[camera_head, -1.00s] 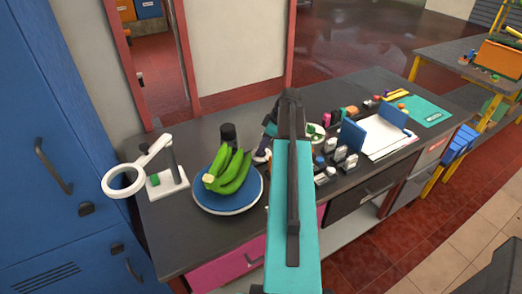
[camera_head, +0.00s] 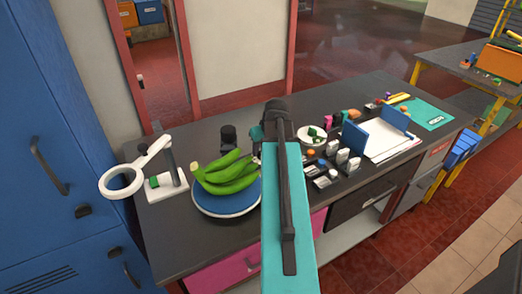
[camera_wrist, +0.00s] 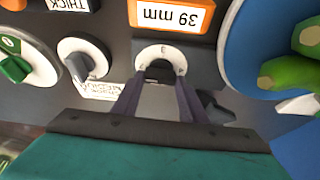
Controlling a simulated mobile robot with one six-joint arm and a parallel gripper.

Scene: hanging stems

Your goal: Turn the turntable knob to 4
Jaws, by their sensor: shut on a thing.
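The blue turntable (camera_head: 215,206) stands on the dark counter with green bananas (camera_head: 228,175) on it. In the wrist view its blue edge (camera_wrist: 238,60) and a green banana tip (camera_wrist: 285,72) show at the right. My gripper (camera_wrist: 160,84) is shut on this knob, one finger on each side. The knob's pointer and exact number are not readable. In the head view my arm hides the knob.
A grey knob (camera_wrist: 78,64) and a green knob (camera_wrist: 14,68) sit on white dials to the left in the wrist view. A white ring magnifier (camera_head: 122,182) stands left of the turntable. Small items and blue bookends (camera_head: 354,137) crowd the counter to the right.

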